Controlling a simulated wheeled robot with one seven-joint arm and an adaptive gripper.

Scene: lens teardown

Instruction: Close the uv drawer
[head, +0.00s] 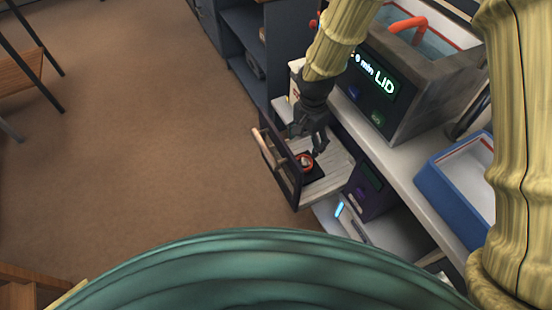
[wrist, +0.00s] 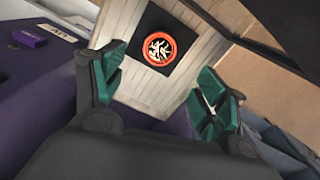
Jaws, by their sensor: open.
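The uv drawer is pulled open in the head view, with its dark front panel (head: 277,165) and tan bar handle (head: 264,148) facing the open floor. Its pale slatted floor (head: 335,173) holds a black square pad with a red-orange ringed round part (head: 306,162). The ringed part also shows in the wrist view (wrist: 158,47), lying on the pad. My gripper (head: 318,143) is open and empty above the drawer, close over the ringed part. In the wrist view its two green-padded fingers (wrist: 160,95) are spread apart, and the drawer floor (wrist: 148,95) shows between them.
A grey tank unit with a lit LID display (head: 375,80) stands on the white counter above the drawer. A blue tray (head: 455,178) sits on the counter to the right. Dark shelves (head: 243,45) stand behind. Brown floor (head: 150,150) left of the drawer is clear.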

